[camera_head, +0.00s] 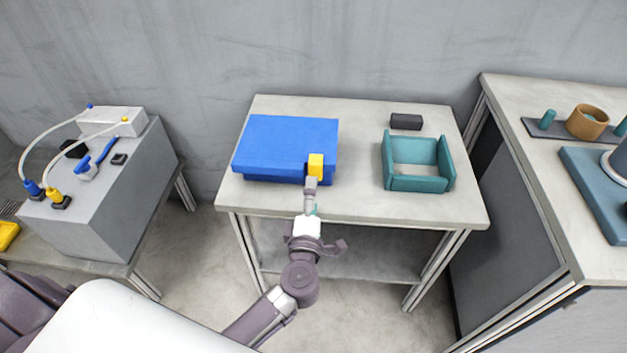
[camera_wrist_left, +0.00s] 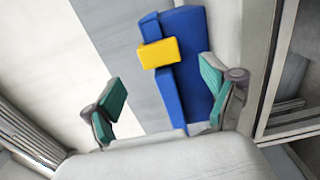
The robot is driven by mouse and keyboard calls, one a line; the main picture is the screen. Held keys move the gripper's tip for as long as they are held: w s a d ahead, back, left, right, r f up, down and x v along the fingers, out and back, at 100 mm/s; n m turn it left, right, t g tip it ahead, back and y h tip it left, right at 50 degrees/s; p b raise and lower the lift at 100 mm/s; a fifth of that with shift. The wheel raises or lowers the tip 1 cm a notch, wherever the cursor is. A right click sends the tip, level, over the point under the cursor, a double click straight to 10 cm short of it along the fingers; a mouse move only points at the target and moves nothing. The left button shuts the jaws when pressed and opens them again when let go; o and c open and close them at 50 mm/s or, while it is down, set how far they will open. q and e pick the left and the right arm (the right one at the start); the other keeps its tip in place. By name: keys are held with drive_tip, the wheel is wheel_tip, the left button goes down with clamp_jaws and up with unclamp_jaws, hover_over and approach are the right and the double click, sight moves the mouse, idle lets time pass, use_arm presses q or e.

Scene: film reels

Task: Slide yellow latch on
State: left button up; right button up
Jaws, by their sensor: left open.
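The yellow latch (camera_head: 316,161) sits at the front edge of a closed blue box (camera_head: 285,140), near its right end. In the left wrist view the yellow latch (camera_wrist_left: 158,53) lies across the seam at the edge of the blue box (camera_wrist_left: 190,60), ahead of the fingers. My left gripper (camera_head: 311,186) reaches up to the table's front from below and ends just in front of the latch. In the left wrist view my left gripper (camera_wrist_left: 165,90) is open and empty, its teal-padded fingers wide apart with the latch beyond the gap. My right gripper is not in view.
The box stands on a grey table (camera_head: 352,207). An open teal tray (camera_head: 415,184) and a dark block (camera_head: 406,121) are to its right. A grey cabinet (camera_head: 105,190) with cables is at left; another table (camera_head: 550,190) is at right. Tabletop between box and tray is clear.

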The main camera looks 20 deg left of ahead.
use_arm(q)
drive_tip(key=v, duration=0.6)
idle(0.4)
drive_tip(key=s+d+f+m+g+h+p, duration=0.1)
drive_tip(key=s+f+m+g+h, duration=0.25)
drive_tip(key=f+m, duration=0.75)
drive_tip(key=s+d+f+m+g+h+p, duration=0.15)
drive_tip(key=s+f+m+h, duration=0.3)
drive_tip(key=f, duration=1.15)
drive_tip(key=s+a+f+m+g+y, duration=0.1)
drive_tip(key=s+f, duration=0.4)
drive_tip(key=s, duration=0.5)
drive_tip(key=s+a+f+m+g+y+p, duration=0.1)
drive_tip(key=s+a+f+m+g, duration=0.3)
drive_tip(key=s, duration=0.6)
drive_tip(key=s+a+f+m+g+y, duration=0.1)
drive_tip(key=s+a+f+m+g, duration=0.2)
drive_tip(key=s+f+g, duration=0.3)
drive_tip(key=s+a+f, duration=0.1)
drive_tip(key=s+f, duration=0.1)
drive_tip(key=s, duration=0.2)
drive_tip(key=shift+f+p, duration=0.25)
drive_tip(key=shift+p, duration=0.1)
